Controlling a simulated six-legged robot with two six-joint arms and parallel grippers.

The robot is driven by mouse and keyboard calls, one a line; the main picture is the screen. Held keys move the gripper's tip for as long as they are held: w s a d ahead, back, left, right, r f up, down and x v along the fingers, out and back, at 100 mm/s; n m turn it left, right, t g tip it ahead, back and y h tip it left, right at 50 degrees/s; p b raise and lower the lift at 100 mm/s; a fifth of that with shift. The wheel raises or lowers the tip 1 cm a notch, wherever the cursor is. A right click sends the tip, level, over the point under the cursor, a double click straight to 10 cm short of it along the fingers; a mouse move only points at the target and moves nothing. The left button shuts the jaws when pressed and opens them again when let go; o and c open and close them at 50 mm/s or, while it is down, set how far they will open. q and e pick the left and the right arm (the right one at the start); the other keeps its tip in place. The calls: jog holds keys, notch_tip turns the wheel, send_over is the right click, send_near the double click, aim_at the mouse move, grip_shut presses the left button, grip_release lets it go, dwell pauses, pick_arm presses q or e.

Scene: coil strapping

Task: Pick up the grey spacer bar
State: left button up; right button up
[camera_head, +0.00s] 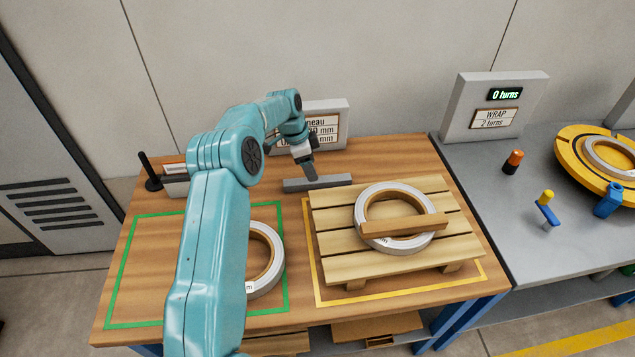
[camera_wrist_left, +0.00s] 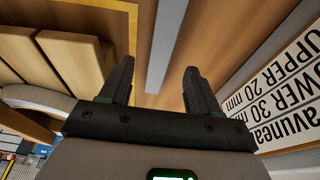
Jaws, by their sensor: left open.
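The grey spacer bar (camera_head: 334,181) lies flat on the wooden table behind the pallet. In the left wrist view the bar (camera_wrist_left: 167,42) runs lengthwise into the gap between my fingers. My right gripper is in neither view.
A wooden pallet (camera_head: 335,270) in a yellow outline carries a white coil (camera_head: 368,222) with a wooden bar (camera_head: 405,227) across it. A sign (camera_head: 338,112) stands close behind the grey bar.

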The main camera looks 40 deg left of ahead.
aim_at(317, 183)
pick_arm(q)
jog(key=p+x, duration=0.1)
jog(key=x, duration=0.4)
jog(key=shift+w+d+f, duration=0.1)
jog(key=shift+w+f, duration=0.15)
jog(key=shift+f, duration=0.1)
grip_shut()
